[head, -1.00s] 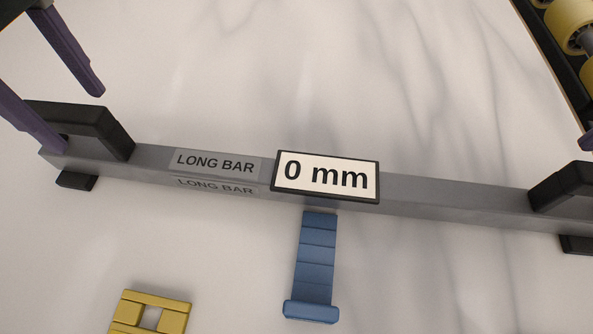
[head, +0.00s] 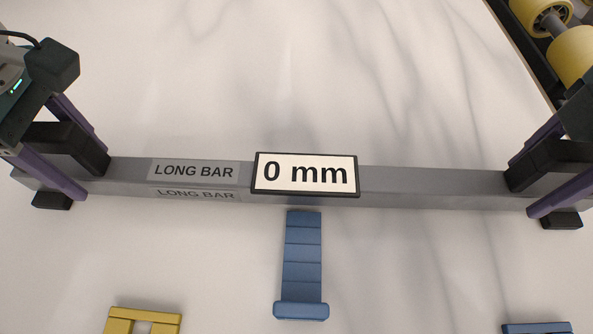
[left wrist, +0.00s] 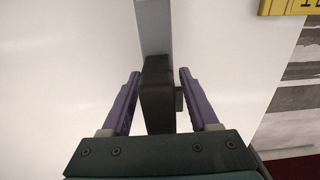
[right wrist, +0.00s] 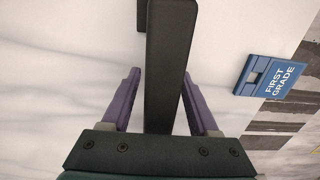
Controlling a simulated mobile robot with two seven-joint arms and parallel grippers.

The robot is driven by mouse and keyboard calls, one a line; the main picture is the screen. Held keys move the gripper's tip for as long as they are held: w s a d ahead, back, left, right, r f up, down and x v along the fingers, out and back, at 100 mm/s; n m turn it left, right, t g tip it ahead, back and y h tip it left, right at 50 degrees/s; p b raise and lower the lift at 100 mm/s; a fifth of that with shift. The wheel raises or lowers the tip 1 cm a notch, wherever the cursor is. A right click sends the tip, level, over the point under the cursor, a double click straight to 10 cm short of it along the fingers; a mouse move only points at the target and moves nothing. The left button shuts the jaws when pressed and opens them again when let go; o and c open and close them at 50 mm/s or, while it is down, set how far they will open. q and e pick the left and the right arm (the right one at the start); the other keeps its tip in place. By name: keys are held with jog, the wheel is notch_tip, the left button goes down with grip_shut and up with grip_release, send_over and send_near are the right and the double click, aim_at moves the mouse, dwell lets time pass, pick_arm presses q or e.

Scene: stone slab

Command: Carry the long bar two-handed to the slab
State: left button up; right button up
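The long bar (head: 430,187) is grey, labelled LONG BAR, and lies across the head view with a black handle near each end. A "0 mm" plate (head: 305,174) shows at its middle. My left gripper (head: 92,170) is open, its purple fingers either side of the left handle (head: 62,140); the left wrist view shows this handle (left wrist: 157,95) between the fingers with slight gaps. My right gripper (head: 524,187) is open around the right handle (head: 550,160), which also shows in the right wrist view (right wrist: 168,70). I cannot tell which surface is the slab.
White, grey-veined surface (head: 300,70) is clear behind the bar. A blue stepped piece (head: 303,262) lies in front of its middle. A yellow frame (head: 145,315) and a blue piece (head: 537,328) are nearer. Yellow rollers (head: 575,50) stand at back right. A blue FIRST GRADE sign (right wrist: 270,75) shows.

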pick_arm(q)
grip_shut()
pick_arm(e)
grip_shut()
dwell(0.7)
pick_arm(q)
jog(key=shift+w+r, duration=0.1)
jog(key=shift+r, duration=0.1)
pick_arm(e)
jog(key=shift+w+r, duration=0.1)
jog(key=shift+r, duration=0.15)
